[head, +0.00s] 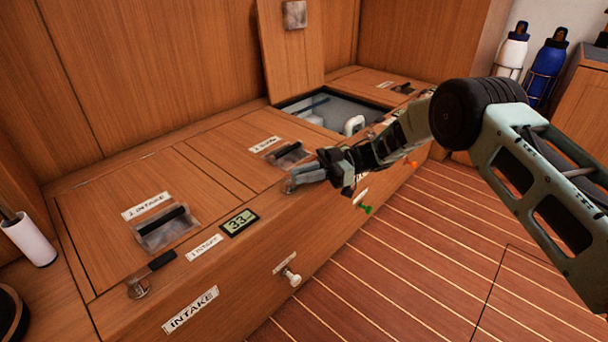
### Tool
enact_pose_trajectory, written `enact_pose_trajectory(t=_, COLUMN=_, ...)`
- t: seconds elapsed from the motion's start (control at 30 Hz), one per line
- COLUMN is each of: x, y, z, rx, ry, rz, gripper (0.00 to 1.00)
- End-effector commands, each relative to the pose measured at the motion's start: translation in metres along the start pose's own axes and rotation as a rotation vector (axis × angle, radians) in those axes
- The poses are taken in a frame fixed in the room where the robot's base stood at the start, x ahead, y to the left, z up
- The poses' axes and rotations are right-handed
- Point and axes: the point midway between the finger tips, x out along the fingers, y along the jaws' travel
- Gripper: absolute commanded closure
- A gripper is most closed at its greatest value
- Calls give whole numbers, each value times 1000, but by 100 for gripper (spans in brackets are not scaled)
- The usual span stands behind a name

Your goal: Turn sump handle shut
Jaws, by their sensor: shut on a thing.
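The wooden bench front holds the sump hatch, marked by a white label (264,144) that seems to read SUMP. On the bench's front edge below it is the sump handle, whose metal pivot (289,186) shows at the left of my fingers. My gripper (303,176) reaches in from the right and is shut on the sump handle. The fingers hide most of its grip, so its exact angle is hard to tell.
Left of it, the intake handle (150,271) has a black grip beside a small display (240,223). A white knob (293,278) and a green knob (365,209) stick out of the front. A hatch lid (290,60) stands open behind. The striped floor (420,260) is clear.

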Motion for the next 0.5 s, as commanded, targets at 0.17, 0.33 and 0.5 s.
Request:
enact_pose_trajectory(t=0.17, x=0, y=0, z=2, rx=1, ry=0, rz=-43, gripper=100)
enact_pose_trajectory(t=0.33, x=0, y=0, z=1, rx=1, ry=1, rz=-56, gripper=100)
enact_pose_trajectory(t=0.5, x=0, y=0, z=1, rx=1, ry=1, rz=-57, gripper=100)
